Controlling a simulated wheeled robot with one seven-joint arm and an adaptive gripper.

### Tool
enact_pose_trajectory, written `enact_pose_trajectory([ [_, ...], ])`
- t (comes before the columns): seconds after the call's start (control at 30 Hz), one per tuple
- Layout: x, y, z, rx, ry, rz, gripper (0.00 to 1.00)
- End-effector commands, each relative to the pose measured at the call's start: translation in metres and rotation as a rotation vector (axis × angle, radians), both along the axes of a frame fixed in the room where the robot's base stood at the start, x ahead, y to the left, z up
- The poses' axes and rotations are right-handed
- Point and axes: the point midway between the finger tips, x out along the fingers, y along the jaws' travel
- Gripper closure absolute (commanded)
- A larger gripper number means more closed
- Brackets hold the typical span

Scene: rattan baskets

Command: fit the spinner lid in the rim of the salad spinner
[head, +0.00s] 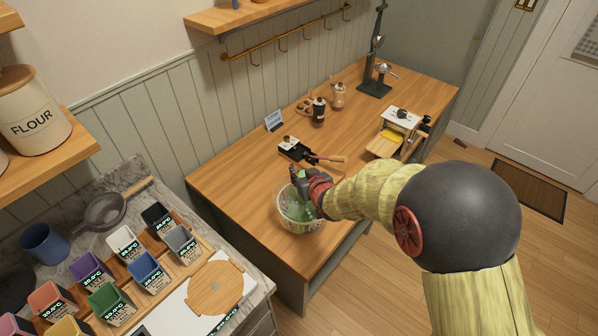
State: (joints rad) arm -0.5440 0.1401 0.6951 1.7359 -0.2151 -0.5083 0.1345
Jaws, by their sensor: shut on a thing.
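The salad spinner (309,228) is a pale, ribbed bowl standing on the wooden counter near its front edge. A translucent green piece, which looks like the spinner lid (293,211), shows at the bowl's mouth under my gripper and seems tilted. My gripper (299,192) is right above the bowl, shut on the lid. The gripper and wrist hide part of the lid and the far rim. I cannot tell whether the lid's edge touches the rim.
A small drawer box (402,119) stands to the right. Bottles stand farther back. Coloured containers (147,272) fill the marble counter at left. The wooden counter (235,180) left of the bowl is clear.

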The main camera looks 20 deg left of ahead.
Motion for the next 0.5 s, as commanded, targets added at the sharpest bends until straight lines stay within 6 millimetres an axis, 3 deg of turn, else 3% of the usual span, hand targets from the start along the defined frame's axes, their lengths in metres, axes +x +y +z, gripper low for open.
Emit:
enact_pose_trajectory([
  [0.5,0.000,0.000,-0.011,0.001,-0.001,0.000,1.00],
])
